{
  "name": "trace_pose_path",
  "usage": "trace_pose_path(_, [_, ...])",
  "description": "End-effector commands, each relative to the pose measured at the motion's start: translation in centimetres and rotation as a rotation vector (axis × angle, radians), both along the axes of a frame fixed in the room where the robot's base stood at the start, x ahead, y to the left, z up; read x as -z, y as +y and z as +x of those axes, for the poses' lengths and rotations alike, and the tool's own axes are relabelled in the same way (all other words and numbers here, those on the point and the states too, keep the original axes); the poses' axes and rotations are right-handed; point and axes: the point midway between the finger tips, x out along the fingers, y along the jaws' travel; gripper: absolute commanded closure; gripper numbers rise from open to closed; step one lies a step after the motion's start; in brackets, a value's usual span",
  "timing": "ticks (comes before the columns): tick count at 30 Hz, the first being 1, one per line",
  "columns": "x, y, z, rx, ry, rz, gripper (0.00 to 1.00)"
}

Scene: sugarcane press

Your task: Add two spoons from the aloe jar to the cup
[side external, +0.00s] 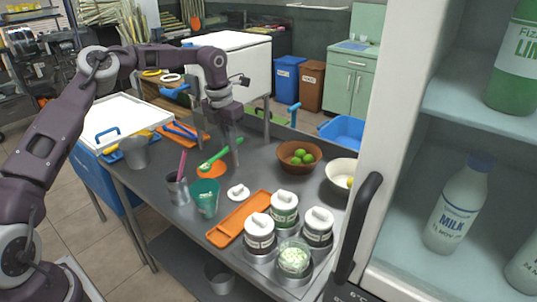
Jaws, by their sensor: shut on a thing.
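My gripper (229,155) points down over the steel table and is shut on the handle of a green spoon (208,163). The spoon's far end is over a round orange rest (212,170); I cannot tell whether it touches it. A green see-through cup (205,198) stands upright in front of the rest. An open jar with pale chunks (294,259), likely the aloe jar, stands at the table's front right. A loose white lid (238,192) lies to the right of the cup. The cup's contents are unclear.
Three lidded jars (284,209) stand around the open one, beside an orange tray (240,218). A metal tumbler with a pink stick (177,189) is left of the cup. A bowl of limes (298,156) and a white bowl (341,176) stand right. The open fridge (390,130) borders the right.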

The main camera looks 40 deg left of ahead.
Motion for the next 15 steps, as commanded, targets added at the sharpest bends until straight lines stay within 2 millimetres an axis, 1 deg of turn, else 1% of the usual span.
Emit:
trace_pose_path(1, [0.06, 1.1, -0.25, -0.003, 0.001, -0.001, 1.0])
trace_pose_path(4, [0.13, 2.02, -0.51, 0.002, 0.002, 0.004, 1.0])
trace_pose_path(11, [0.46, 1.84, -0.57, -0.005, 0.005, 0.128, 1.0])
trace_pose_path(14, [0.53, 1.74, -0.52, -0.013, 0.001, 0.203, 1.0])
trace_pose_path(15, [0.86, 1.28, -0.48, -0.012, 0.003, 0.275, 1.0])
